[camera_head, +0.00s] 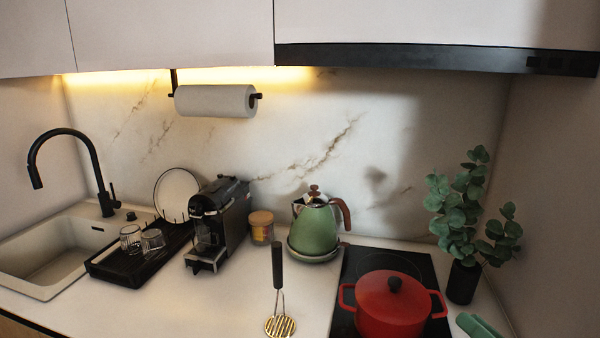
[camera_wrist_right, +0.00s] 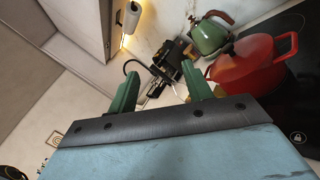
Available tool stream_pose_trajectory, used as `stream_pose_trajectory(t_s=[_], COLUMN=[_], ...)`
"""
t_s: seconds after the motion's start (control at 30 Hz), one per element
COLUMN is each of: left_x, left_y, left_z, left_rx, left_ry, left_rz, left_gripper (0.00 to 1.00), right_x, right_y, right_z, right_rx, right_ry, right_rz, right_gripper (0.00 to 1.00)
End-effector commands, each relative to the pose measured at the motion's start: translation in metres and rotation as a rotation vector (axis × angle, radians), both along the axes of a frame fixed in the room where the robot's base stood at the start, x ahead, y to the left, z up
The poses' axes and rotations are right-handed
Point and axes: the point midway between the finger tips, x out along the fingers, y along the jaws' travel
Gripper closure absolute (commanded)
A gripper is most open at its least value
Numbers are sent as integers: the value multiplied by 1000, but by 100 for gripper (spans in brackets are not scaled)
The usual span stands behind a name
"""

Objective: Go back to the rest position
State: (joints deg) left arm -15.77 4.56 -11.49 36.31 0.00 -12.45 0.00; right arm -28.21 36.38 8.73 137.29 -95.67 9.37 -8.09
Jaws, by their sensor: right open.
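My right gripper (camera_head: 478,326) shows only as a green finger piece at the bottom right corner of the head view, in front of the plant and to the right of the red pot. In the right wrist view my right gripper (camera_wrist_right: 160,72) has its two green fingers spread wide apart. Nothing is between them. My left gripper is in neither view.
A red pot (camera_head: 391,304) sits on the black hob (camera_head: 349,265). A dark plant vase (camera_head: 463,283) stands right of it. A green kettle (camera_head: 314,232), coffee machine (camera_head: 220,222) and masher (camera_head: 279,265) are on the counter. Cabinets (camera_head: 170,35) hang above.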

Motion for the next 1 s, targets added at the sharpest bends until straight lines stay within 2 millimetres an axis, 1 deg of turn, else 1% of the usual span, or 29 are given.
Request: stream_pose_trajectory(t_s=[0.03, 0.07, 0.13, 0.17, 0.2, 0.23, 0.27, 0.3, 0.37, 0.4, 0.47, 0.5, 0.57, 0.6, 0.7, 0.83, 0.9, 1.0], left_x=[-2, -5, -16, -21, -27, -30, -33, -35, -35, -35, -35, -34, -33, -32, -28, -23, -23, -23], left_y=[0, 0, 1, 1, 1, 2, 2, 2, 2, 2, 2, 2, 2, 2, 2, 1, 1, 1], left_z=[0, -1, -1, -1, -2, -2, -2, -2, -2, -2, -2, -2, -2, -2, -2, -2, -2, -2], left_rx=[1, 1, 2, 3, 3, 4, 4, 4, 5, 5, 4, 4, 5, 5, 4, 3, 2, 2], left_ry=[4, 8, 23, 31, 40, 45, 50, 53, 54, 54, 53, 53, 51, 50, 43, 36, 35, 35], left_rz=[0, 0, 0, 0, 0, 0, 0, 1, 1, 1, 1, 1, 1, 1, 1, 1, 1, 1], left_gripper=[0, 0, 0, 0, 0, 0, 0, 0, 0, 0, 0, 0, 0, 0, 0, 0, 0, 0], right_x=[0, 0, 0, 0, 0, -1, -2, -4, -9, -15, -26, -35, -49, -59, -84, -116, -133, -157], right_y=[-5, -10, -27, -35, -48, -58, -67, -78, -90, -95, -97, -93, -84, -75, -49, -11, 9, 38], right_z=[8, 12, 17, 16, 12, 7, -1, -14, -39, -59, -92, -115, -145, -162, -196, -224, -234, -242], right_rx=[131, 219, 448, 553, 692, 794, 897, 1027, 1213, 1331, 1494, 1590, 1705, 1767, 1877, 1952, 1969, 1971], right_ry=[-4, -3, 6, 16, 35, 53, 76, 111, 177, 232, 328, 399, 509, 583, 763, 989, 1110, 1287], right_rz=[-37, -63, -144, -187, -250, -299, -352, -424, -540, -622, -751, -836, -955, -1028, -1184, -1354, -1431, -1533], right_gripper=[50, 50, 50, 50, 50, 50, 50, 50, 50, 50, 50, 50, 50, 50, 50, 50, 50, 50])
